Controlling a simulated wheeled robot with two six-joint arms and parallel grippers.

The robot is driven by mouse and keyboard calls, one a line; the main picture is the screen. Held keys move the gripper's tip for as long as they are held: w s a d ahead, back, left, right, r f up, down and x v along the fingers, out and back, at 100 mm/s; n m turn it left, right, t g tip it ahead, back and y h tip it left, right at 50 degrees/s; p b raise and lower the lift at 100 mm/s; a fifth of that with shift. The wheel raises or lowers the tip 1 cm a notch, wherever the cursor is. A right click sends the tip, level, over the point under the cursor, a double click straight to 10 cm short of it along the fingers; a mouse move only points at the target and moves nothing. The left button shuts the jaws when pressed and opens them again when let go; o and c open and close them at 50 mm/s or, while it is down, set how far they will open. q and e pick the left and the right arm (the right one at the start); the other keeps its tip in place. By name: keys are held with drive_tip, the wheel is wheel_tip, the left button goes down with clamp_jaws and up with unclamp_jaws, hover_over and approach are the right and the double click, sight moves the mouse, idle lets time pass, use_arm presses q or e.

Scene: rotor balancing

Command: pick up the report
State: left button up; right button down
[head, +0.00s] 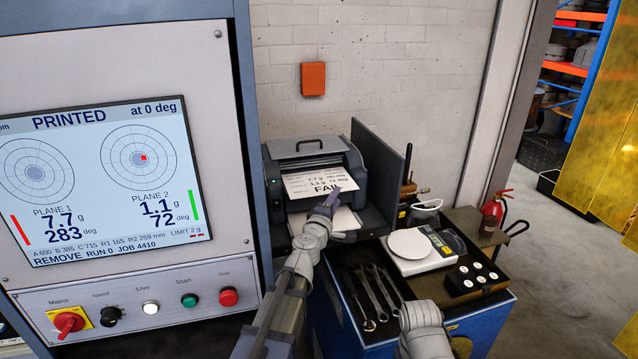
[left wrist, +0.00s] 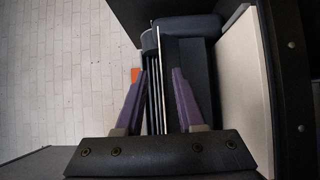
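The report (head: 308,181), a white printed sheet with "FAIL" on it, sticks out of the dark printer (head: 305,150) in the head view. My left gripper (head: 333,197) is at the sheet's front right corner. In the left wrist view its two purple fingers (left wrist: 158,100) stand apart. The report (left wrist: 161,75) shows there edge-on as a thin pale line between the fingers, with a gap on both sides. My right arm shows at the bottom of the head view, but its gripper cannot be seen.
A white sheet (head: 340,221) lies below the report. The balancer's screen (head: 100,185) reads PRINTED. Right of the printer stand a dark side panel (head: 391,180), a scale (head: 420,250), wrenches (head: 375,292) and a black weight block (head: 474,283). A red extinguisher (head: 494,212) stands behind.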

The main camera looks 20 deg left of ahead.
sight(321, 182)
use_arm(q)
drive_tip(key=w, duration=0.4)
drive_tip(key=shift+w+d+f, duration=0.1)
drive_tip(key=shift+w+f, duration=0.05)
drive_tip(key=shift+w, duration=0.25)
drive_tip(key=shift+s, duration=0.1)
drive_tip(key=shift+c, duration=0.4)
clamp_jaws()
